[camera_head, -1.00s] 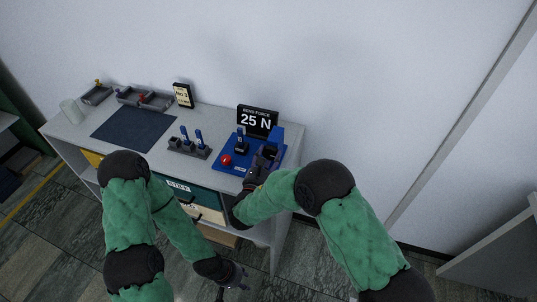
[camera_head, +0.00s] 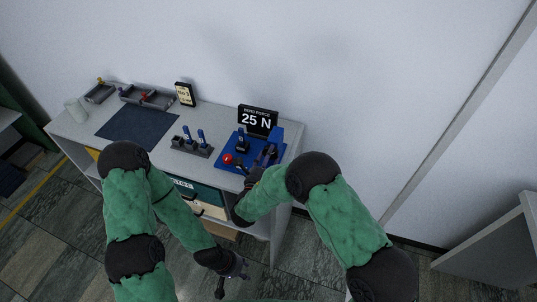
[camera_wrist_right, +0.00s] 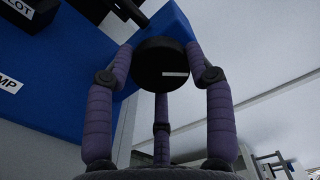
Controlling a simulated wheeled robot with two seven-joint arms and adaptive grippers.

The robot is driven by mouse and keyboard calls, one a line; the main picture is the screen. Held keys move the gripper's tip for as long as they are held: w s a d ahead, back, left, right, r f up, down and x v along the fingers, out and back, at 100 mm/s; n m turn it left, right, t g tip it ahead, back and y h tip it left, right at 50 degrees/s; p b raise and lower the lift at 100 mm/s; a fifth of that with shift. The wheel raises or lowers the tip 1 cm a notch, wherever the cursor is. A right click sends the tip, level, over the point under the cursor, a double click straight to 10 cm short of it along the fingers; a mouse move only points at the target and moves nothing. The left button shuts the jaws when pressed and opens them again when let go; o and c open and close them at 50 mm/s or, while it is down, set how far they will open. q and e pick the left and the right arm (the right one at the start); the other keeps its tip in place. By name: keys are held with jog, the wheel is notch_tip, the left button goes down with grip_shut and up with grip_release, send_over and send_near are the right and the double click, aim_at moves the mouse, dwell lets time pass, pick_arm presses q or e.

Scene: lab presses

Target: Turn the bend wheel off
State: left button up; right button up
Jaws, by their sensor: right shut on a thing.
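The bend wheel is a dark round knob with a white mark (camera_wrist_right: 162,74) on the blue press in the right wrist view. My right gripper (camera_wrist_right: 160,58) has its purple fingers on either side of the wheel and is shut on it. In the head view, my right gripper (camera_head: 252,176) is at the front edge of the blue press (camera_head: 228,165), and the wheel is hard to make out there. The sign behind the press (camera_head: 257,120) reads "BEND FORCE 25 N". My left gripper (camera_head: 232,279) hangs low in front of the bench, empty; its jaws are too small to judge.
A red button (camera_head: 228,158) and a blue-handled lever (camera_head: 242,142) are on the press. A grey rack with blue-handled tools (camera_head: 192,149) stands to its left. A dark mat (camera_head: 137,122) lies further left. The wall is close behind the bench.

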jog(key=n, duration=0.2)
jog(key=n+p, duration=0.1)
jog(key=n, duration=0.1)
jog(key=shift+s+d+f+n+p, duration=0.1)
jog(key=shift+f+n+p, duration=0.05)
jog(key=shift+n+p, duration=0.7)
jog(key=shift+n, duration=1.35)
jog(key=o, duration=1.2)
jog(key=shift+c, duration=0.2)
jog(key=v, duration=0.7)
jog(key=shift+s, duration=0.15)
